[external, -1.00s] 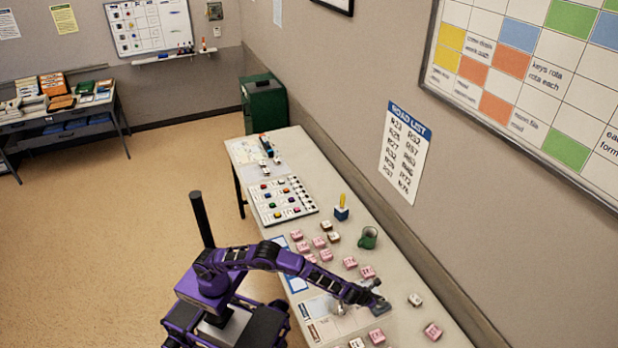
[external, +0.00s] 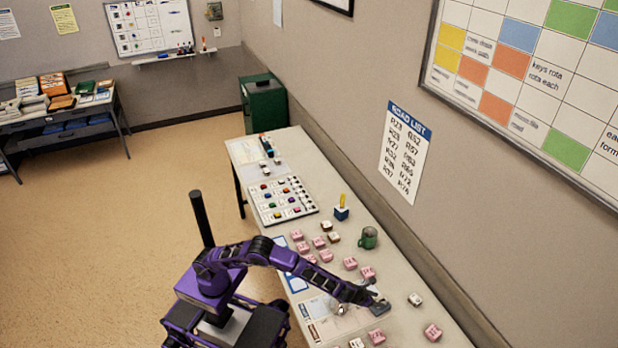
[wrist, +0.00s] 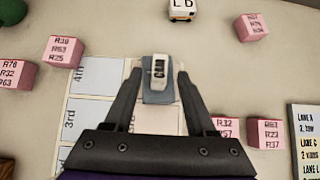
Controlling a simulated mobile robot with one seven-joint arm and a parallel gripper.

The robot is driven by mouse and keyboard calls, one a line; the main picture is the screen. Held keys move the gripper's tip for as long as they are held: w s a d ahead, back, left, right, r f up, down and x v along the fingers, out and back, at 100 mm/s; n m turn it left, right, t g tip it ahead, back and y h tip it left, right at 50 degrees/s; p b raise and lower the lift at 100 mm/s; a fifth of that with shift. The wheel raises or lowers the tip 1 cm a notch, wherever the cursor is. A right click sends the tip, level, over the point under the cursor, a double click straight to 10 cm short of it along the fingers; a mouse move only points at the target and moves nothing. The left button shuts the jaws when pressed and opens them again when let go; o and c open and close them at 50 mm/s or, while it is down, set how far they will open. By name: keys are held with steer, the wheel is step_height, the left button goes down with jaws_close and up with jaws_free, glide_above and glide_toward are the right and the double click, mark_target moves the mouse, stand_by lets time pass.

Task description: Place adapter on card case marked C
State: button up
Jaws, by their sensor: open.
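My gripper (wrist: 158,92) is open, its two dark fingers apart on either side of a small white piece with dark markings (wrist: 160,72). That piece looks like the adapter and lies over a flat blue-grey piece (wrist: 157,96), likely a card case. I cannot read a letter C on it. Neither finger clearly touches the white piece. In the external view my gripper (external: 371,297) is low over the near part of the table, beside a grey piece (external: 379,308); the white piece is not clear there.
Pink labelled blocks (wrist: 66,50) stand left and right of the gripper, some close to the right finger. A white block marked LD (wrist: 183,9) stands beyond it. A printed sheet (wrist: 90,75) lies below. A green mug (external: 368,238) and a key board (external: 283,200) are farther along the table.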

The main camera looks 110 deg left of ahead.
steer(key=v, duration=0.8)
steer(key=shift+r+p, duration=0.2)
steer(key=shift+p, duration=0.25)
steer(key=shift+s+d, duration=0.1)
steer(key=shift+s, duration=0.05)
